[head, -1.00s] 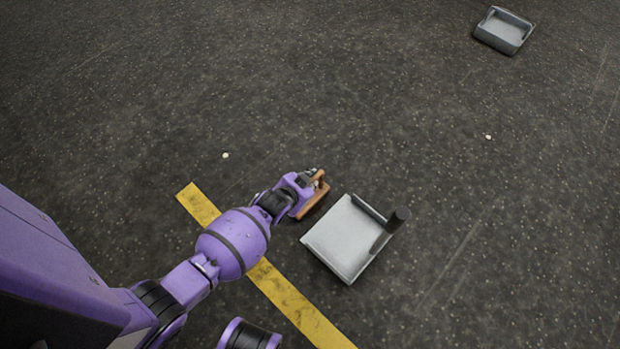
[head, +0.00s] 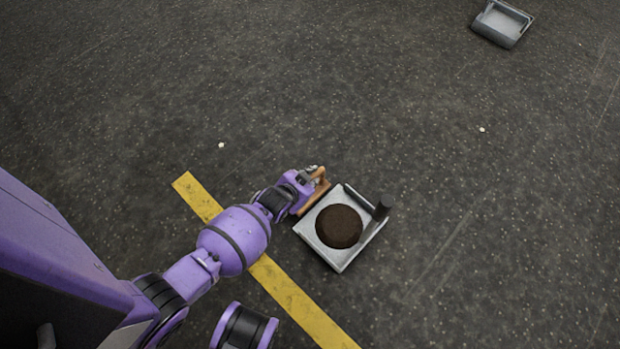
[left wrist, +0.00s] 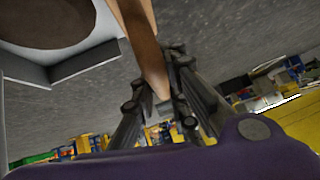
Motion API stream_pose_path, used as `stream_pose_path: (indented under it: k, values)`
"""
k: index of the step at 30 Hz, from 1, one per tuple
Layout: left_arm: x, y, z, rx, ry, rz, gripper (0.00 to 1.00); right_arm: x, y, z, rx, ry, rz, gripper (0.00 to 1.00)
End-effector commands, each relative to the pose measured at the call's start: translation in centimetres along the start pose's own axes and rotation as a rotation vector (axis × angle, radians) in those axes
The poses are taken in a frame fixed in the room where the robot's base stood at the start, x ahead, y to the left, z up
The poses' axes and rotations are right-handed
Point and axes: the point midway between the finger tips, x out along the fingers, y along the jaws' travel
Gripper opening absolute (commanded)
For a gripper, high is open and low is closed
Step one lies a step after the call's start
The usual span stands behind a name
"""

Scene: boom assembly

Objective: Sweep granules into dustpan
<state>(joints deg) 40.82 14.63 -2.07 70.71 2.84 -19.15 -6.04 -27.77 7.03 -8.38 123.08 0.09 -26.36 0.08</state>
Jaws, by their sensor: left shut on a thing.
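A grey metal dustpan (head: 310,222) lies on the dark floor, with a dark upright handle at its right corner. A round dark brown mass (head: 338,227) sits inside it, and the left wrist view shows part of this mass (left wrist: 45,20) and the pan's wall (left wrist: 85,62). My left gripper (head: 315,175) is shut on a brown wooden brush (head: 314,197) just at the pan's upper left edge. The brush handle runs up between the fingers in the left wrist view (left wrist: 142,45). My right gripper is not in view.
A second grey tray-like pan (head: 502,24) lies at the upper right. Two small pale bits lie on the floor, one at left (head: 221,145) and one at right (head: 482,129). A yellow floor stripe (head: 300,305) runs under my left arm. The floor elsewhere is clear.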

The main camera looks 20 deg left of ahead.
Motion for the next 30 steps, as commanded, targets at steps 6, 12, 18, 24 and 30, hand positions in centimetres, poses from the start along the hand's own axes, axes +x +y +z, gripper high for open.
stream_pose_path:
  k: [6,12,18,24,30]
  values:
    - [-0.1,-0.1,-0.4,0.0,0.005,-0.001,0.0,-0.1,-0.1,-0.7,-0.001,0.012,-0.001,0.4]
    - [-1.2,-0.9,-1.7,0.002,0.007,-0.002,0.0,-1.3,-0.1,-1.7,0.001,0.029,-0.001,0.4]
    - [-2.7,-2.1,-3.2,0.001,0.008,-0.002,0.0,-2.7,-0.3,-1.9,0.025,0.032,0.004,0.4]
    - [-4.1,-3.1,-4.6,0.001,0.007,-0.002,0.0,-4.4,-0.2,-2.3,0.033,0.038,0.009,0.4]
    - [-5.5,-4.2,-6.1,0.002,0.007,-0.002,0.0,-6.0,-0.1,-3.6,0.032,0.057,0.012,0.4]
